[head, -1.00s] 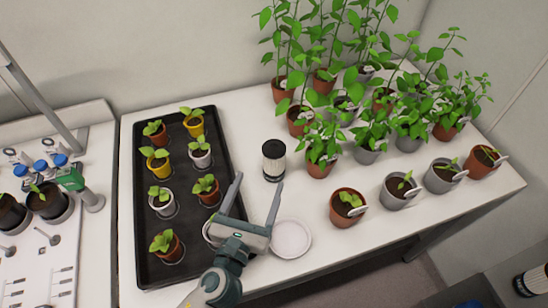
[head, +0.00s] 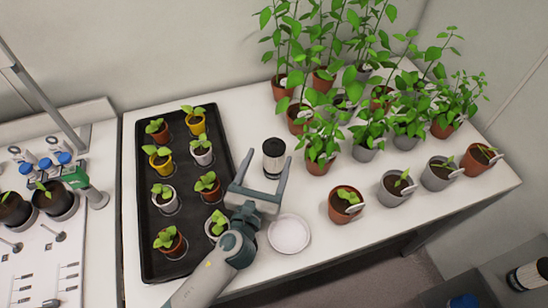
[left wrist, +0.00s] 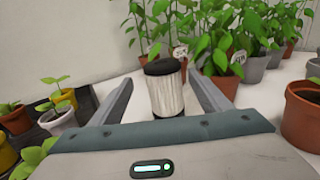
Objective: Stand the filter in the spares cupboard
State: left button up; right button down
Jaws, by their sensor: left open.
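The filter (head: 273,157) is a pleated white cylinder with black end caps. It stands upright on the white table, between the black tray and the tall plants. In the left wrist view the filter (left wrist: 166,92) shows straight ahead, between the two finger lines. My left gripper (head: 264,166) is open and empty, its fingers pointing at the filter from the near side. Whether the fingertips reach around the filter is hard to tell. My right gripper is not in view. I cannot make out the spares cupboard for certain.
A black tray (head: 149,264) of potted seedlings lies left of the filter. A white saucer (head: 289,233) lies near the front edge. Several potted plants (head: 320,160) crowd the right side. A similar filter (head: 527,275) stands in a grey unit (head: 496,289) at lower right.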

aim_at(277, 139)
pick_arm(q)
jog(key=x, duration=0.1)
jog(key=p+x, duration=0.1)
jog(key=x, duration=0.1)
jog(key=shift+w+d+r, duration=0.1)
jog(key=shift+d+r, duration=0.05)
jog(key=shift+d, duration=0.2)
jog(key=shift+w+d, duration=0.1)
jog(key=shift+w, duration=0.45)
jog(key=shift+c, duration=0.7)
jog(key=c, duration=1.2)
jog(key=shift+r, duration=0.55)
notch_tip(277, 139, up, 17)
jog(key=shift+f+p, duration=0.1)
jog(key=shift+p, duration=0.6)
